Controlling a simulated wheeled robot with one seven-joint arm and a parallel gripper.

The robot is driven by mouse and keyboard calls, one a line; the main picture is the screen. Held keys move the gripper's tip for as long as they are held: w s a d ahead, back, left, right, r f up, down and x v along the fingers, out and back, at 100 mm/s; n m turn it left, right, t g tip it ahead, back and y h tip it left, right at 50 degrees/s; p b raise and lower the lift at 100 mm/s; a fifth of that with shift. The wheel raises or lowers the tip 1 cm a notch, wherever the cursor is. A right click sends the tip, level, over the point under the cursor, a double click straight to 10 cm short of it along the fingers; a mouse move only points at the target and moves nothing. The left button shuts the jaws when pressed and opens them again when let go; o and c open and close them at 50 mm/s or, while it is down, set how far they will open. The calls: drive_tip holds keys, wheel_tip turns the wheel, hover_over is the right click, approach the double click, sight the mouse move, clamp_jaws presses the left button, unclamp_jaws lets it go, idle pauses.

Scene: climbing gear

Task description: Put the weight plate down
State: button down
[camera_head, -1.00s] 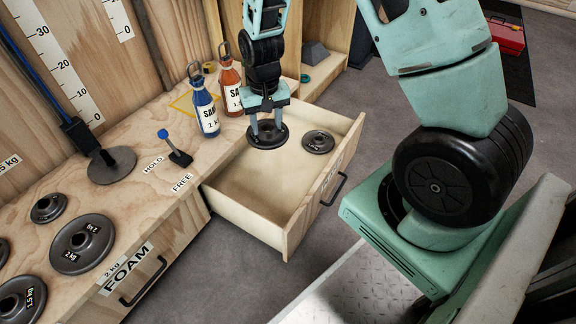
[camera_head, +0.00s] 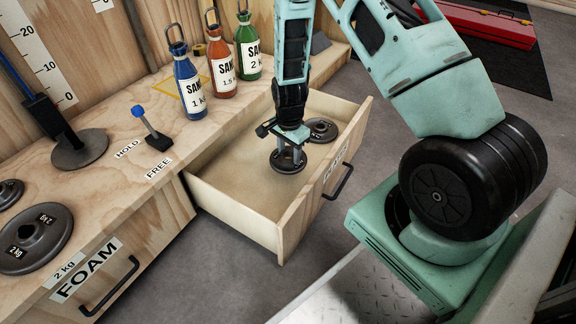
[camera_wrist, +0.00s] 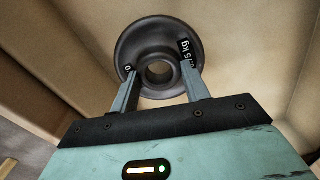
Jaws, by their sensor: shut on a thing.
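My gripper (camera_head: 288,150) is shut on a dark grey weight plate (camera_head: 286,168), gripping it by its raised hub. The plate is inside the open wooden drawer (camera_head: 235,212), low over or on its floor; I cannot tell whether it touches. In the wrist view the plate (camera_wrist: 160,30) is round, with a centre hole and a partly hidden label ending in "5 kg". The fingers (camera_wrist: 160,82) sit on either side of the hub.
Blue (camera_head: 188,90), orange (camera_head: 222,75) and green (camera_head: 248,55) bottles stand on the bench behind the drawer. A blue-knobbed lever (camera_head: 150,130) stands by HOLD and FREE labels. More plates (camera_head: 38,238) lie on the bench at left. The drawer's left part is clear.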

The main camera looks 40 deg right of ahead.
sight(289, 161)
wheel_tip(289, 161, down, 4)
drive_tip(key=b, duration=0.2)
drive_tip(key=shift+f+b, duration=0.15)
drive_tip(key=shift+b, duration=0.15)
drive_tip(key=c, duration=0.7)
unclamp_jaws()
drive_tip(key=shift+f, duration=0.1)
